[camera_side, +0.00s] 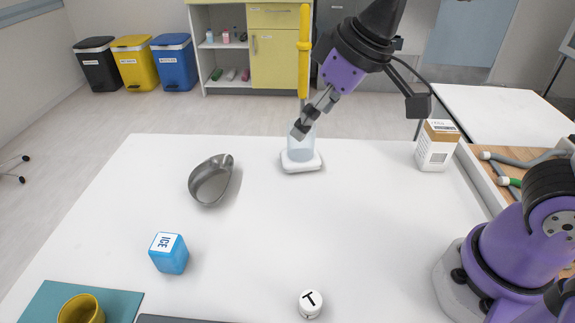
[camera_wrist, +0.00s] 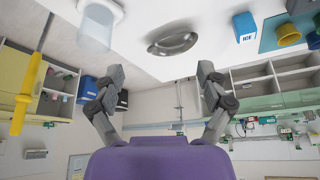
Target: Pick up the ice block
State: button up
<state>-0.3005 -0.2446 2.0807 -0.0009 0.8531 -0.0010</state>
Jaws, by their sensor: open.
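The ice block (camera_side: 168,253) is a small blue cube with a white "ICE" label, standing on the white table at the front left in the side view. In the wrist view the ice block (camera_wrist: 245,27) shows near the top right. My gripper (camera_side: 303,124) is high at the back of the table, well away from the ice block to its right and behind. In the side view it overlaps a clear beaker on a white base (camera_side: 302,163). In the wrist view my gripper (camera_wrist: 160,78) has its two fingers wide apart with nothing between them.
A metal kidney dish (camera_side: 211,181) lies between my gripper and the ice block. A yellow cup (camera_side: 81,309) stands on a teal mat (camera_side: 122,302) at the front left. A white "T" capped item (camera_side: 311,304) is at the front. A box (camera_side: 436,147) stands at the right. The table's middle is clear.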

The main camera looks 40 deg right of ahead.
jog(key=w+a+f+n+g+y, duration=0.1)
jog(key=w+a+f+n, duration=0.1)
jog(key=a, duration=0.5)
jog(key=w+a+f+n, duration=0.2)
jog(key=w+a, duration=0.1)
jog(key=a, duration=0.4)
jog(key=n, duration=0.1)
send_near(163, 242)
jog(key=shift+g, duration=0.4)
jog(key=x, duration=0.4)
jog(key=shift+d+f, duration=0.15)
jog(key=shift+d, duration=0.05)
jog(key=shift+w+a+x, duration=0.15)
jog(key=shift+x, duration=1.4)
jog(key=shift+w+a+x, duration=0.1)
jog(key=shift+w+x, duration=0.1)
jog(key=shift+x, duration=1.35)
jog(key=c, duration=1.3)
